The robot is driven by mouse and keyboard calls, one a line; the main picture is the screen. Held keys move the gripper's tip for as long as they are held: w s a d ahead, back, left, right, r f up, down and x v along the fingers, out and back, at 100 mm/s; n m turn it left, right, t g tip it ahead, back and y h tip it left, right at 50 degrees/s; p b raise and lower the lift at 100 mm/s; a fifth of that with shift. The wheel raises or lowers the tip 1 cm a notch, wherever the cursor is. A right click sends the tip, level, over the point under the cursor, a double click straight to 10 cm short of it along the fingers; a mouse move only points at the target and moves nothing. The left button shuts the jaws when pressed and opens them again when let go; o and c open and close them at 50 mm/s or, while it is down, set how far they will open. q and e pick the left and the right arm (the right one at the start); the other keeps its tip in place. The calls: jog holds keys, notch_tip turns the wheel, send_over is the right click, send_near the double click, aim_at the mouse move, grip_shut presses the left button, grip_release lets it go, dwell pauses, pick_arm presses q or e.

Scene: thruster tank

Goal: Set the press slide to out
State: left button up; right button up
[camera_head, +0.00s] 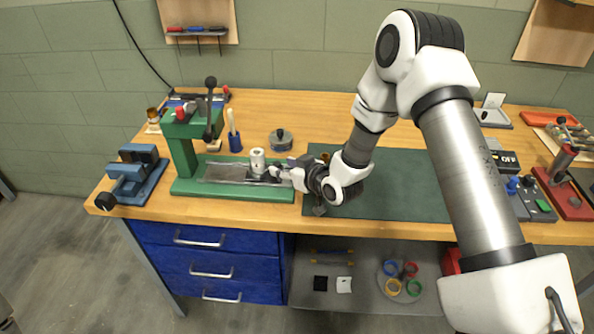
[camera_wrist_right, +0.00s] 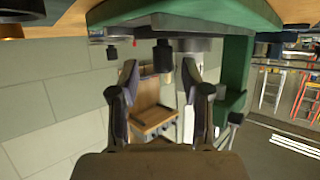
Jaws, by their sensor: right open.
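The green press (camera_head: 183,152) stands at the left of the workbench, with a black-knobbed lever (camera_head: 210,100) upright on it. Its grey slide (camera_head: 222,174) lies along the green base, and a light metal cylinder (camera_head: 257,160) stands near the slide's right end. My right gripper (camera_head: 279,173) is low at that right end, close to the cylinder. In the right wrist view its two fingers (camera_wrist_right: 162,78) are apart, with a dark knob (camera_wrist_right: 162,58) between or just beyond them; contact cannot be told. The green base (camera_wrist_right: 190,20) also shows there. My left gripper is not in view.
A blue vise (camera_head: 138,175) stands left of the press. A blue cup with a brush (camera_head: 235,142) and a round grey container (camera_head: 280,140) stand behind it. A dark green mat (camera_head: 400,185) lies to the right, mostly clear, under my right arm.

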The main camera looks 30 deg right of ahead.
jog(key=v, duration=1)
jog(key=shift+d, duration=0.15)
jog(key=shift+f, duration=0.1)
jog(key=shift+s, duration=0.1)
